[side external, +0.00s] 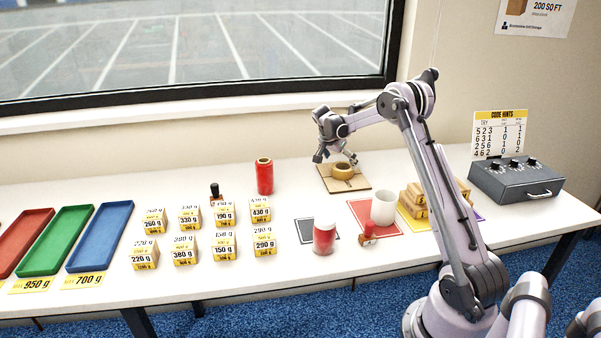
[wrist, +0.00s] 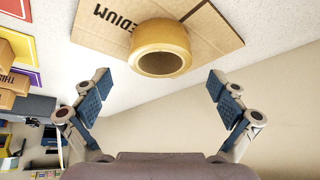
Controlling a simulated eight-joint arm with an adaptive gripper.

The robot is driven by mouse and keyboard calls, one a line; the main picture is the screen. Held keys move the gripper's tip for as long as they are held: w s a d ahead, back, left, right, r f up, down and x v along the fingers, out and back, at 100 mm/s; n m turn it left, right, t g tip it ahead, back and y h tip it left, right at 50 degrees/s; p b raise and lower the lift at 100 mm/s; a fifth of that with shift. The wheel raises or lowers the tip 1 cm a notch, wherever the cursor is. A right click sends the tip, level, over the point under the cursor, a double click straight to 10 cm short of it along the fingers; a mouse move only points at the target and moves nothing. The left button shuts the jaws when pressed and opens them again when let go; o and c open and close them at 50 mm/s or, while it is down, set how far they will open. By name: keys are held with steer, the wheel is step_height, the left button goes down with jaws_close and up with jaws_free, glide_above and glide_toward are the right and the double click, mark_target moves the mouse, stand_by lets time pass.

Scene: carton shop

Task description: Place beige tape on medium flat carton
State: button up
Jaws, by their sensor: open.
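The beige tape (side external: 343,171) is a tan roll lying flat on the medium flat carton (side external: 329,183), a brown cardboard sheet at the back of the table. In the wrist view the tape (wrist: 160,48) rests on the carton (wrist: 92,38), which is printed "MEDIUM", and covers part of the lettering. My gripper (side external: 336,156) is just above and behind the tape. In the wrist view my gripper (wrist: 158,86) has its fingers spread wide and empty, with the tape ahead of the fingertips and apart from them.
A red roll (side external: 264,176) stands left of the carton. Stacked boxes (side external: 412,198) and a grey dial box (side external: 515,180) are to the right. The wall is close behind.

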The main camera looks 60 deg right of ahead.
steer(key=v, duration=0.8)
steer(key=s+a+r+n+t+y, duration=0.1)
steer(key=s+a+r+n+t, duration=0.3)
steer(key=a, duration=0.7)
steer(key=w+a+r+n+y, duration=0.1)
steer(key=a+r+n, duration=0.3)
steer(key=a, duration=0.7)
steer(key=s+a+f+n+t+y, duration=0.2)
steer(key=s+a+n, duration=0.3)
steer(key=a, duration=0.4)
steer(key=s+a+f+n+t+y, duration=0.1)
steer(key=s+a+f+n+y, duration=0.1)
steer(key=s+a+n, duration=0.4)
steer(key=s+a+f, duration=0.1)
steer(key=s+a, duration=0.1)
steer(key=a, duration=0.2)
steer(key=shift+f+t, duration=0.35)
steer(key=shift+t, duration=0.05)
